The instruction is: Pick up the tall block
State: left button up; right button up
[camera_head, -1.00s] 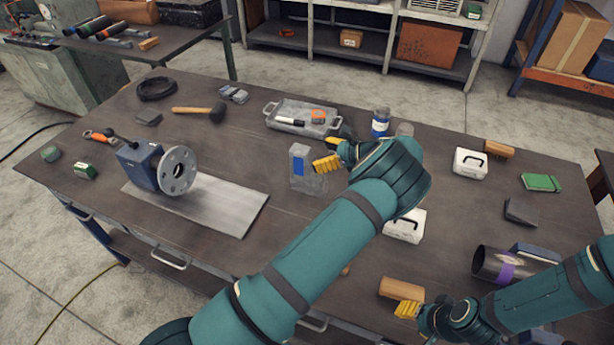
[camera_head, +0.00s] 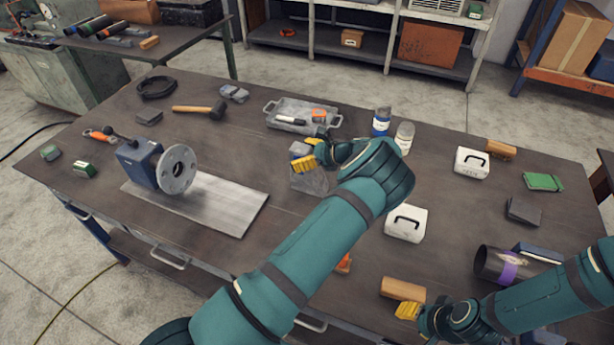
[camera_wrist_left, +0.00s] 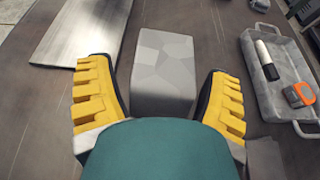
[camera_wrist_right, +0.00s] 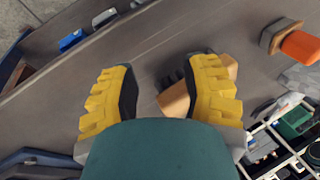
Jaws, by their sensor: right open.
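The tall block, a grey upright block (camera_head: 311,182), stands on the table near its middle. In the left wrist view the block (camera_wrist_left: 165,65) lies between my left fingers, seen from above. My left gripper (camera_head: 311,151) is at the block's upper part in the head view and hides some of it. The left wrist view shows this gripper (camera_wrist_left: 160,75) open, with a gap on its left side; contact on the right is unclear. My right gripper (camera_head: 408,310) is low at the front right, near a wooden block (camera_head: 403,289). It is open in the right wrist view (camera_wrist_right: 165,85).
A grey tray (camera_head: 272,121) with a marker and an orange item lies behind the block. A metal plate (camera_head: 225,208) and a blue flanged pipe piece (camera_head: 177,170) are to the left. Two jars (camera_head: 404,138) and a white case (camera_head: 406,224) are to the right.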

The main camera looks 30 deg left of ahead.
pick_arm(q)
jog(key=c, duration=1)
jog(key=shift+r, duration=0.1)
jog(key=shift+c, duration=0.6)
jog(key=shift+r, duration=0.1)
